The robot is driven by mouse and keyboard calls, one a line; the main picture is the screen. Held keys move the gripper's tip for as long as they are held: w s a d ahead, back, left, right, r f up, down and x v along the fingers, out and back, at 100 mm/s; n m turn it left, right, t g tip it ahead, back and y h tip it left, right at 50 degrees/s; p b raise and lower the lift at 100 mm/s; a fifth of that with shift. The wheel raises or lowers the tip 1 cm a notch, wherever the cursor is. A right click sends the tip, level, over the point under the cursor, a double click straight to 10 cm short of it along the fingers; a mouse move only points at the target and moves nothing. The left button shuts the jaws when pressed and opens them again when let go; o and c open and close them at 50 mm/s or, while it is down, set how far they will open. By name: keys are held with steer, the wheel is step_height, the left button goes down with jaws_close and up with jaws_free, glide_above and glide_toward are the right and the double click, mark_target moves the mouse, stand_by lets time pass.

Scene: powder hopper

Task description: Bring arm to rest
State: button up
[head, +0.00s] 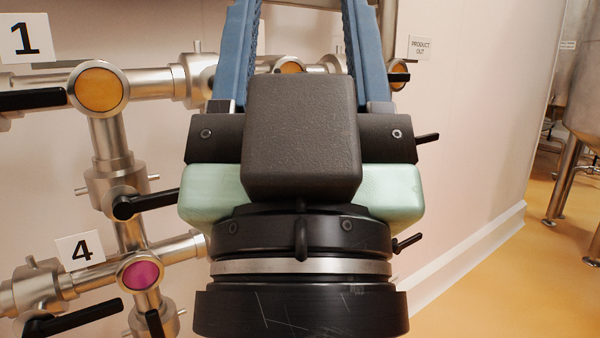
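My gripper (302,25) fills the middle of the head view, close to the camera and pointing up and away. Its two blue fingers stand wide apart at their bases, with a clear gap between them. The fingertips are cut off by the top edge of the picture. Nothing held shows in the visible part of the gap. The dark gripper body hides part of the pipework behind it.
Steel pipework with black-handled valves runs along the pale wall (470,130) behind my gripper. One valve has an orange disc (99,88), another a magenta disc (140,273). Signs read 1 (27,38), 4 (79,251) and PRODUCT OUT (421,47). Yellow floor (545,270) lies open at right, before steel tanks (585,85).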

step_height(320, 180, up, 15)
steer(key=p, duration=1.3)
steer(key=shift+r, duration=0.2)
